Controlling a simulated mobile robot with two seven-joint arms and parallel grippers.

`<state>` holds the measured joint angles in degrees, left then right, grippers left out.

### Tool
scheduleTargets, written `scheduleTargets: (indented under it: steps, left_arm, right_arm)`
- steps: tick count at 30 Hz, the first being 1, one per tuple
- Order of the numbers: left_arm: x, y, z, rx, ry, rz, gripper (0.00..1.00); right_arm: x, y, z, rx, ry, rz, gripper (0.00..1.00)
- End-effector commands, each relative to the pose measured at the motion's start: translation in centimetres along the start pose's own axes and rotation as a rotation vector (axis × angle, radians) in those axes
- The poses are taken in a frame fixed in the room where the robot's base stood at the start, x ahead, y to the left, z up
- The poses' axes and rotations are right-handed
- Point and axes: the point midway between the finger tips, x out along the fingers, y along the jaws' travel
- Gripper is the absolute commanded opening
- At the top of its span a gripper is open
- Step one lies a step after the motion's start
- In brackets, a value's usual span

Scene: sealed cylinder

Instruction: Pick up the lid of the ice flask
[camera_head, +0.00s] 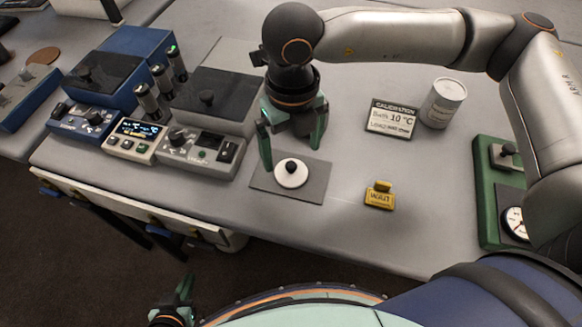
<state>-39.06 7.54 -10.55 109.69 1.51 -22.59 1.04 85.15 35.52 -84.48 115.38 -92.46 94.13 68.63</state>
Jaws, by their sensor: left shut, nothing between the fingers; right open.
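A round white lid with a black knob (291,176) rests on a dark grey mat (314,186) near the front edge of the bench. I see no flask body under it that I can make out. My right gripper (292,154) is open and points down over the mat, just behind the lid. Its green fingers are apart to the left and right, and nothing is between them. My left gripper (183,288) is shut and empty at the bottom left, low in front of the bench.
A yellow "WAIT" tag (379,195) lies right of the mat. Control boxes (203,148) with upright tubes fill the left. A green unit with a gauge (487,203) is at right.

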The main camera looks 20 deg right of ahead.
Motion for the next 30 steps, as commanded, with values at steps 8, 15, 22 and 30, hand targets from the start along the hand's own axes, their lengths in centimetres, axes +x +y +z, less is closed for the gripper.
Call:
scheduleTargets:
  steps: [8, 15, 22, 30]
  left_arm:
    - [-0.6, 0.1, -0.7, 0.0, 0.0, 0.0, 0.0]
    - [-0.6, 0.0, -0.7, 0.001, 0.001, 0.0, 0.0]
    - [-0.6, 0.0, -0.8, 0.001, 0.002, 0.0, 0.0]
    - [-0.6, 0.0, -0.8, 0.001, 0.003, 0.0, 0.0]
  right_arm:
    - [3.9, 0.2, -0.2, 0.0, 0.005, 0.0, 1.0]
    - [4.9, 0.2, -0.1, 0.0, 0.001, 0.001, 1.0]
    - [4.9, 0.2, -0.1, 0.0, 0.001, 0.001, 0.85]
    - [4.8, 0.2, -0.1, 0.0, 0.001, 0.001, 0.55]
